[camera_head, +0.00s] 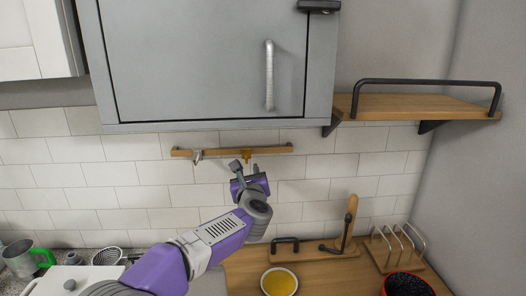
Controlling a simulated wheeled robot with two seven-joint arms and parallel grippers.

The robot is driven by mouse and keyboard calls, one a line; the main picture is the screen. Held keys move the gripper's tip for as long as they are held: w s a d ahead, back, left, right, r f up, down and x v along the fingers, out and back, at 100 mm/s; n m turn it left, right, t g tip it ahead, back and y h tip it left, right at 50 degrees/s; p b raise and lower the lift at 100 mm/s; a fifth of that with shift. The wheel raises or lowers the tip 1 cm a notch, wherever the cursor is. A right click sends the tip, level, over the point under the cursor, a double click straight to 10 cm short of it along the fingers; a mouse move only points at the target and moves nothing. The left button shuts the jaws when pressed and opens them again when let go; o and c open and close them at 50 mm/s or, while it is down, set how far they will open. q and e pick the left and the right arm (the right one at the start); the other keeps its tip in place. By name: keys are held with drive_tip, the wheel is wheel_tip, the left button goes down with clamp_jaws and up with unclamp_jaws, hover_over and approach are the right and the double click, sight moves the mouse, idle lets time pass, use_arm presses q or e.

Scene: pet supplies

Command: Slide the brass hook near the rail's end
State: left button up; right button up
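A narrow wooden-looking rail (222,152) runs level along the white tiled wall under the grey cabinet. A brass hook (247,154) hangs on it, right of the rail's middle. A silver hook or clip (197,157) hangs nearer the rail's left end. My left gripper (246,168) comes up from below, just under the brass hook. Its fingers are small and partly overlap here, so I cannot tell whether they are open or touch the hook. My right gripper is not in view.
The grey cabinet (200,60) with a bar handle is above the rail. A wooden shelf (420,106) with a black bar is at right. Below are a bowl of yellow contents (279,282), a wooden rack (395,250), and a green-handled mug (27,258).

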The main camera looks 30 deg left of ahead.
sight(247, 159)
use_arm(q)
drive_tip(key=p+x, duration=0.1)
drive_tip(key=x, duration=0.2)
drive_tip(key=p+x, duration=0.1)
drive_tip(key=x, duration=0.2)
drive_tip(key=shift+s+r, duration=0.1)
drive_tip(key=shift+r, duration=0.1)
drive_tip(key=shift+w+a, duration=0.4)
drive_tip(key=shift+w, duration=0.1)
clamp_jaws()
idle(0.9)
